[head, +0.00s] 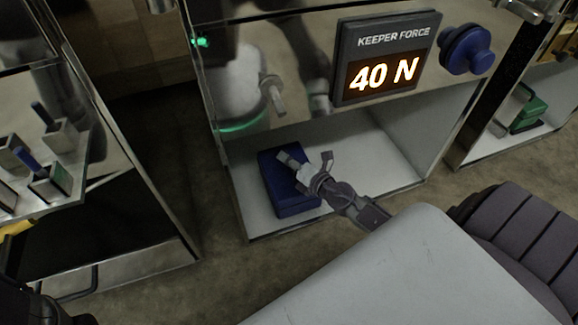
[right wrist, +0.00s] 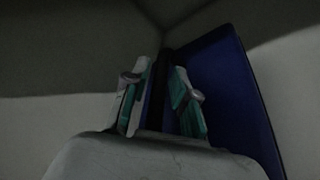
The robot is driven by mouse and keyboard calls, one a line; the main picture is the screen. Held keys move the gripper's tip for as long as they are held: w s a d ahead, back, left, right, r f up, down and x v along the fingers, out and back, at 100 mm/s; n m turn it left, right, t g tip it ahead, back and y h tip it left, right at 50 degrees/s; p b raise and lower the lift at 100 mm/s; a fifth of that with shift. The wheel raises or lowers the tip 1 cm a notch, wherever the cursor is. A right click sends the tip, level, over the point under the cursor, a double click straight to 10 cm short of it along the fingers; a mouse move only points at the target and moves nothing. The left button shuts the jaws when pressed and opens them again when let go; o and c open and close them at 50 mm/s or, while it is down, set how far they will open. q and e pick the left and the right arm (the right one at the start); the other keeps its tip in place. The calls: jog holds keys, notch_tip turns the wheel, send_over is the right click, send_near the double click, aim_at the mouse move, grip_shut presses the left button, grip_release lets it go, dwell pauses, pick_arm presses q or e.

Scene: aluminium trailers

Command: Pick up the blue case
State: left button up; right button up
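The blue case (head: 292,204) stands on the white floor of an open lower compartment, near its left side. My right gripper (head: 307,160) reaches into the compartment from the right and is over the case's upper part. Its two fingers are spread apart. In the right wrist view, the blue case (right wrist: 232,95) fills the right side, behind and beside the right finger. A narrow dark blue strip shows between the fingers (right wrist: 163,105); I cannot tell whether they touch it. My left gripper is not clearly in view.
A sign (head: 386,58) reading "KEEPER FORCE 40 N" and a blue knob (head: 467,50) are on the panel above the compartment. A shelf unit with small metal holders (head: 45,180) stands at left. A green case (head: 529,115) lies in another compartment at right.

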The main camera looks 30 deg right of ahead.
jog(key=shift+c, duration=0.3)
grip_shut()
jog(key=shift+r, duration=0.1)
